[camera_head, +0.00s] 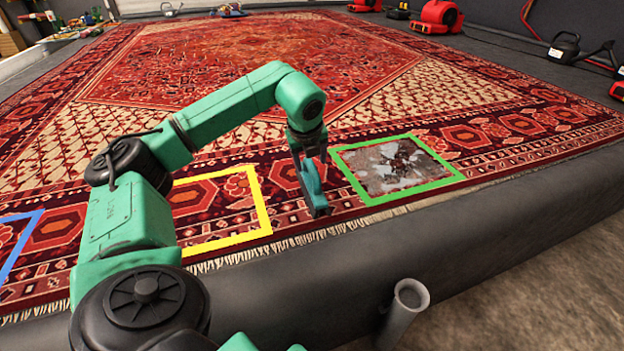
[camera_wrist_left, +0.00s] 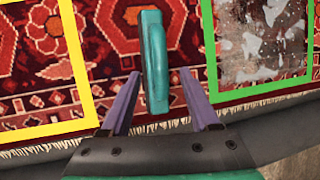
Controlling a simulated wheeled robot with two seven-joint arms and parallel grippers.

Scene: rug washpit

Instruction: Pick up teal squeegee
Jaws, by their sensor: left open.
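The teal squeegee (camera_wrist_left: 154,60) shows in the left wrist view as a long teal bar, lying between the two fingers of my left gripper (camera_wrist_left: 158,80). A gap shows on each side of it, so the fingers are open and not closed on it. In the head view my left gripper (camera_head: 316,195) points down over the rug's near border, between the yellow and green frames. The teal squeegee (camera_head: 311,176) is there at the fingers, partly hidden by them. I cannot tell its exact height above the rug. My right gripper is not in view.
A patterned red rug (camera_head: 260,60) fills the floor. A yellow frame (camera_head: 262,205) lies left, a green frame (camera_head: 420,187) with a soiled, whitish patch lies right, and a blue frame (camera_head: 22,246) lies far left. A dark padded edge (camera_head: 470,240) and a grey tube (camera_head: 408,300) are nearer.

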